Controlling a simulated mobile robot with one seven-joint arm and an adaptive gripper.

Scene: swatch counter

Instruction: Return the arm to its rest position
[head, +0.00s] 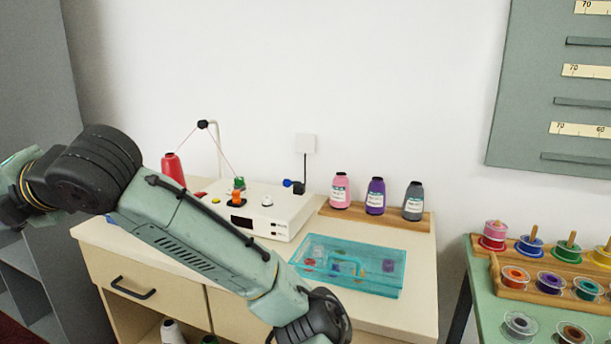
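My arm crosses the left half of the head view, in front of the wooden counter (412,262). Its links run from the lower middle up to the far left. My gripper does not show in this view, so its fingers and anything in them are hidden.
On the counter stand a white winder machine (283,212) with a red thread cone (172,170), a teal tray (375,284) with small items, and a wooden rack (335,212) with three thread cones. A green table (485,318) with several spools stands at the right.

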